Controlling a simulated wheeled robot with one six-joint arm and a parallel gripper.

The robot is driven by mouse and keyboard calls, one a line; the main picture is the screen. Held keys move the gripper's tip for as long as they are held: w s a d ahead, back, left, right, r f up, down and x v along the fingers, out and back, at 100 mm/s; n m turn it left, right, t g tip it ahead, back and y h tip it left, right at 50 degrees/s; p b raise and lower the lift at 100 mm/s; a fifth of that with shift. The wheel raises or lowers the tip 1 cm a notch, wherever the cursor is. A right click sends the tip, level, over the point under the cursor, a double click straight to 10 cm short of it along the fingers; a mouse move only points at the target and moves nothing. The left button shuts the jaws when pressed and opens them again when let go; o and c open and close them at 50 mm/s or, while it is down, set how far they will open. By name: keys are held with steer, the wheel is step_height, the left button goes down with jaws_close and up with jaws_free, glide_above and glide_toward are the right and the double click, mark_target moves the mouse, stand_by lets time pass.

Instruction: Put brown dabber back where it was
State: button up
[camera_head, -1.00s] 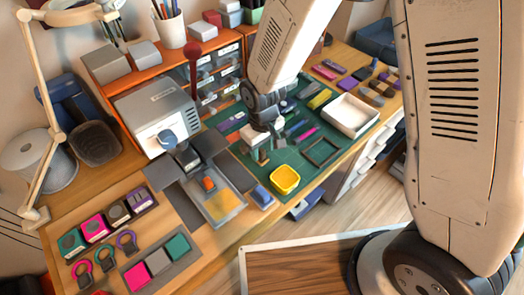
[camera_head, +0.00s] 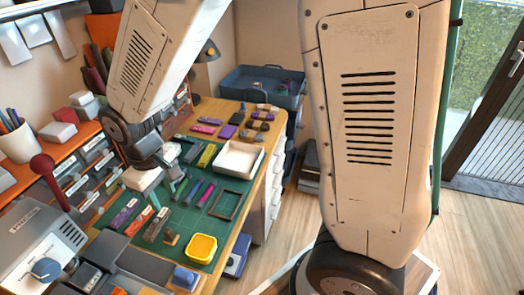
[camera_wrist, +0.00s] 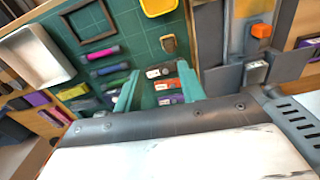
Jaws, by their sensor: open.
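The brown dabber (camera_head: 170,237), a small piece with a tan top, stands on the green cutting mat (camera_head: 190,218) beside the yellow tray (camera_head: 202,248). In the wrist view it shows as a small brown and tan piece (camera_wrist: 168,43) just below the yellow tray (camera_wrist: 158,7). My gripper (camera_head: 176,183) is over the mat, behind the dabber and apart from it. In the wrist view the two teal fingers of my gripper (camera_wrist: 160,90) are spread, with nothing held between them. Labelled bars show beyond the fingers.
Purple, orange and grey bars (camera_head: 137,220) lie left of the dabber. Dark and magenta rods (camera_head: 207,194), a dark frame (camera_head: 225,204) and a white tray (camera_head: 239,160) lie to the right. Drawers (camera_head: 85,180) and a grey machine (camera_head: 40,250) stand at the left.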

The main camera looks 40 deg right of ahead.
steer(key=s+d+r+m, duration=0.3)
steer(key=s+d+r, duration=0.4)
steer(key=d+r, duration=0.5)
steer(key=s+d+r+m, duration=0.1)
steer(key=s+d+r, duration=0.1)
steer(key=s, duration=0.4)
steer(key=s+d+r+m+t, duration=0.1)
steer(key=s+d+r+m, duration=0.1)
steer(key=s+d, duration=0.2)
steer(key=shift+s+r, duration=0.25)
steer(key=shift+s, duration=0.75)
